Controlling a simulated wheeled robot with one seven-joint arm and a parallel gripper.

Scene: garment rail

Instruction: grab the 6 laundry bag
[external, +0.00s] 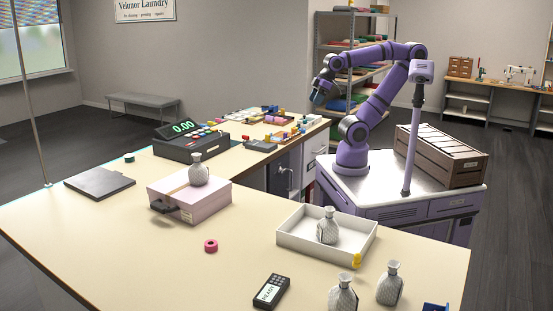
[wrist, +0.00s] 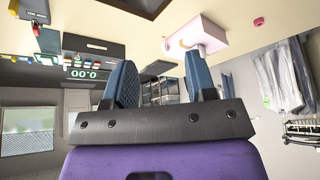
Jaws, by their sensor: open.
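Several small grey-white patterned bags with tied necks stand upright on the counter in the external view. One bag (external: 198,171) is on top of a pink box (external: 177,197). One bag (external: 328,229) is inside a white tray (external: 291,243). Two more stand at the front, a left bag (external: 342,294) and a right bag (external: 389,285). I cannot read a number on any of them. My gripper (external: 321,94) is raised at the back, far from every bag. Its two blue fingers (wrist: 161,82) are apart in the wrist view, with nothing between them.
A cash register (external: 190,143), a dark flat pad (external: 100,184), a pink tape roll (external: 211,246) and a card terminal (external: 271,291) lie on the counter. A wooden crate (external: 440,157) sits beside my arm. The counter's left front is clear.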

